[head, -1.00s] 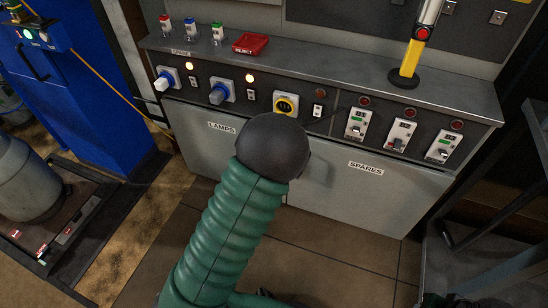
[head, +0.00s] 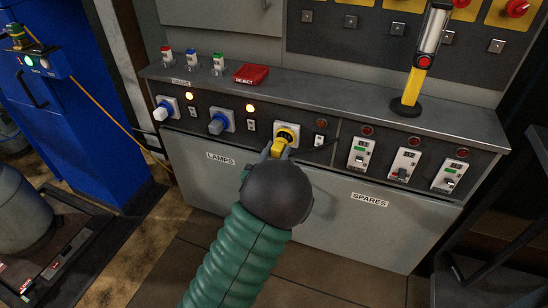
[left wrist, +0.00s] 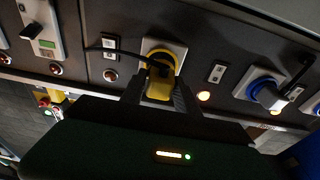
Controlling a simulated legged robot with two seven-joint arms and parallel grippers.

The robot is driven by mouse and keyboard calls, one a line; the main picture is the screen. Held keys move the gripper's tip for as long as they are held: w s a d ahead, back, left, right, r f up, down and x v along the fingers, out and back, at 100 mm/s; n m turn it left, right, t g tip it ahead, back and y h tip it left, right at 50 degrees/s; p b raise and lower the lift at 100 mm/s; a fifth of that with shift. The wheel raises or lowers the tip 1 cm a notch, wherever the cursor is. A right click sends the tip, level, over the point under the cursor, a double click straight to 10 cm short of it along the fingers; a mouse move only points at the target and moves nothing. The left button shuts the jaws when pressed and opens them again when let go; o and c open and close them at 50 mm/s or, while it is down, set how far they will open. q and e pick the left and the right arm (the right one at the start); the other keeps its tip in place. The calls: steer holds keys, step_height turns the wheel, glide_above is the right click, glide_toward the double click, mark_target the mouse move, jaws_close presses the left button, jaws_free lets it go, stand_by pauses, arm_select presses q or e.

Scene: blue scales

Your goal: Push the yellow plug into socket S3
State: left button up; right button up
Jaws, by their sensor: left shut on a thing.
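My left gripper (head: 277,151) is shut on the yellow plug (head: 278,149) in front of the third, yellow-ringed socket (head: 290,130), which I take to be S3. In the left wrist view the plug (left wrist: 160,86) sits between the two fingers and lines up with the yellow socket (left wrist: 160,52). The plug's front reaches the socket mouth; I cannot tell how deep it is in. A black cable runs from beside the plug. My right gripper is not in view.
The lamp (head: 322,124) right of the yellow socket is dark. Breakers (head: 361,151) stand further right. A yellow lamp post (head: 410,92) and red tray (head: 251,74) are on the ledge.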

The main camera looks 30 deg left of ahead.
mark_target(281, 145)
arm_select(q)
steer(key=shift+x, duration=1.1)
steer(key=shift+w+a+f, duration=0.1)
steer(key=shift+w, duration=0.35)
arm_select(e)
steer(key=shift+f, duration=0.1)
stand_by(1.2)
arm_select(q)
steer(key=o, duration=1.3)
steer(key=shift+o, duration=0.2)
